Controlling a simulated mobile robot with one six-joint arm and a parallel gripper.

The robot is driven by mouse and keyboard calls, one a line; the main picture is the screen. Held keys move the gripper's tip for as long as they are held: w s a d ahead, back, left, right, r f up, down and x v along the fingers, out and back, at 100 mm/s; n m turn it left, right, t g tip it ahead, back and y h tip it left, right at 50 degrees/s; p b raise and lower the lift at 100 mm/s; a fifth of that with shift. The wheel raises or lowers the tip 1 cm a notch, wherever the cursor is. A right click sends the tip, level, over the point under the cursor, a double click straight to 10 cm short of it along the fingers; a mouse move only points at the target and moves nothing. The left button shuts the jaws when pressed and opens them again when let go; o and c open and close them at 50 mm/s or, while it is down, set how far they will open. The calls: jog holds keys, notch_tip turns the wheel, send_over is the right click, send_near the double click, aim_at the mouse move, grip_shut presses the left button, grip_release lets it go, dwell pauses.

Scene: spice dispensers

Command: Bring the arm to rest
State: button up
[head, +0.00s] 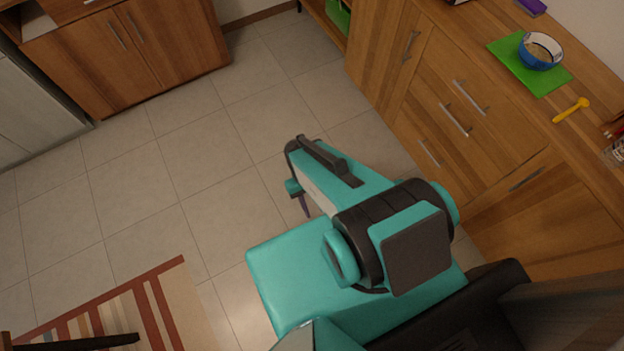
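My arm, teal and black, is folded over my own base in the middle of the head view. Its links lie close together, above the floor. What looks like a small part of my gripper (302,200) shows under the arm's far end, with a thin dark tip pointing down. The rest of it is hidden behind the arm, so I cannot tell whether it is open or shut. No object is visible in it.
A wooden counter (450,30) with drawers runs along the right. On it are a blue bowl (540,52) on a green mat (502,46), a yellow utensil (571,109) and jars (614,150). Tiled floor (200,140) is clear at left; a striped rug (160,300) lies lower left.

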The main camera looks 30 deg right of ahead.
jog(key=shift+f+b, duration=0.7)
jog(key=shift+b, duration=0.05)
jog(key=shift+s, duration=0.15)
